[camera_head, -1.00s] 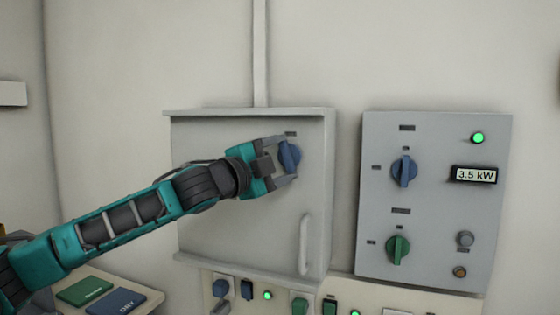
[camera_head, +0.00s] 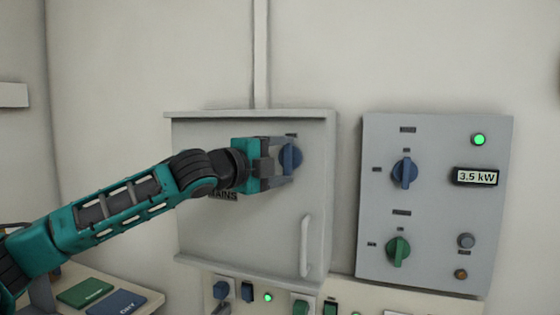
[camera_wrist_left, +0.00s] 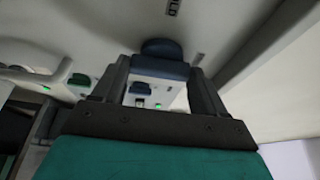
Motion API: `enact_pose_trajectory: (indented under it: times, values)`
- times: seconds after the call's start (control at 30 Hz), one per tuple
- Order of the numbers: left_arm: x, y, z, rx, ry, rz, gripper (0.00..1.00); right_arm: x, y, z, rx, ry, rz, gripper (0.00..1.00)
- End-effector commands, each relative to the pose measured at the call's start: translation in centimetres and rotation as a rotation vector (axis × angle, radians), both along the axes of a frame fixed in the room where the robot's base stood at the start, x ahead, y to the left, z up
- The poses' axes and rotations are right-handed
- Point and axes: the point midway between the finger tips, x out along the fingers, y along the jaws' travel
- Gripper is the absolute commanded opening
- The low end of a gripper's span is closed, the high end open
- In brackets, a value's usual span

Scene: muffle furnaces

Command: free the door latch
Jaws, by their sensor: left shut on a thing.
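The grey wall box (camera_head: 245,235) has a closed-looking front door with a pale vertical bar handle (camera_head: 305,245) at its lower right. A blue rotary knob (camera_head: 292,157), the likely door latch, sits near the door's upper right under a small dark label. My left gripper (camera_head: 287,160) reaches in from the left and is shut on this knob, one finger above and one below. In the left wrist view the blue knob (camera_wrist_left: 162,60) shows between the two fingers. My wrist partly covers a label ending in "AINS" on the door. My right gripper is not in view.
A grey panel (camera_head: 380,278) to the right carries a blue knob (camera_head: 405,172), a green knob (camera_head: 398,250), a green lamp and a "3.5 kW" display (camera_head: 475,177). Below the box is a row of switches and lamps. Green and blue plates (camera_head: 118,301) lie at lower left.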

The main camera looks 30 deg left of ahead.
Motion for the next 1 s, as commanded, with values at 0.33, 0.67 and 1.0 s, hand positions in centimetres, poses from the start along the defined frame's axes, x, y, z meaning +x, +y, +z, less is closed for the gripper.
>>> enact_pose_trajectory:
  times: [0.33, 0.67, 1.0]
  values:
    - [0.0, 0.0, 0.0, 0.004, -0.001, 0.001, 0.92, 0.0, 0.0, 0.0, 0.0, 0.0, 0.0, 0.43]
    - [-0.1, 0.0, 0.0, 0.002, 0.0, 0.001, 0.98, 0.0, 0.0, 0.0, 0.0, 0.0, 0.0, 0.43]
    - [-4.1, 0.8, -0.2, 0.007, -0.001, 0.005, 0.98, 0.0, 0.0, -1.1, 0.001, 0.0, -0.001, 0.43]
